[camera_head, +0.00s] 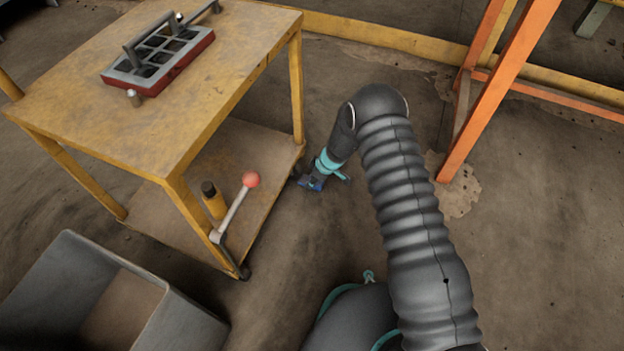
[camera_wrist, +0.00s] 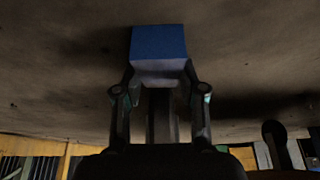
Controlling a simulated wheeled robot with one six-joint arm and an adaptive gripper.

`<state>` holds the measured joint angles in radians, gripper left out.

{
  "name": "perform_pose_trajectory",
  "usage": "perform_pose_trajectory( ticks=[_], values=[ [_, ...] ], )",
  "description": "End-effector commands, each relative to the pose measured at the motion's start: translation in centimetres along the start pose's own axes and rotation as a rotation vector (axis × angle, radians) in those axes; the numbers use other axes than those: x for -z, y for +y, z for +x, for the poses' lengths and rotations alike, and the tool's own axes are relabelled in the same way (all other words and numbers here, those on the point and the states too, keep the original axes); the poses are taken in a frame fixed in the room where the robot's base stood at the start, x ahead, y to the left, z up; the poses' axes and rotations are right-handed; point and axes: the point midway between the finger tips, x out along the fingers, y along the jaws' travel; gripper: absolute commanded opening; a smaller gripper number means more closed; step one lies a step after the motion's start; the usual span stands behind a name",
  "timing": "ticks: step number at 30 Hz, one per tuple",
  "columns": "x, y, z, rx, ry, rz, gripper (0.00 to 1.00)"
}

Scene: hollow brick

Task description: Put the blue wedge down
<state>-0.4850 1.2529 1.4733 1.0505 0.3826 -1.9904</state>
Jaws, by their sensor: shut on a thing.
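The blue wedge (camera_wrist: 158,42) is held between the fingers of my gripper (camera_wrist: 159,72) in the wrist view, with its blue face toward the top of the picture. In the head view my gripper (camera_head: 322,182) is low, close to the floor, just right of the yellow cart. The wedge (camera_head: 312,184) shows there only as a small dark blue patch at the fingertips. I cannot tell whether the wedge touches the floor.
A yellow cart (camera_head: 215,100) stands left of my gripper, with a red-and-grey mould (camera_head: 160,60) on top. A lever with a red knob (camera_head: 251,180) and a yellow bottle (camera_head: 213,203) are on its lower shelf. A grey bin (camera_head: 60,290) is lower left. An orange frame (camera_head: 500,85) stands right.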

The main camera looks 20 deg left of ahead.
Motion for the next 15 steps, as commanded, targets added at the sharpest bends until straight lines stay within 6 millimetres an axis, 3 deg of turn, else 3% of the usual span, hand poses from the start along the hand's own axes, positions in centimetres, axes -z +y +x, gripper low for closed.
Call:
perform_pose_trajectory(
  ticks=[1,2,4,15],
  values=[
    [-0.09,0.01,0.22,0.0,0.0,0.0,0.0],
    [-0.04,0.0,0.09,0.0,0.0,0.0,0.48],
    [-0.03,0.0,0.07,0.0,0.0,0.0,0.66],
    [0.07,-0.01,-0.17,0.0,0.0,0.0,0.66]
  ],
)
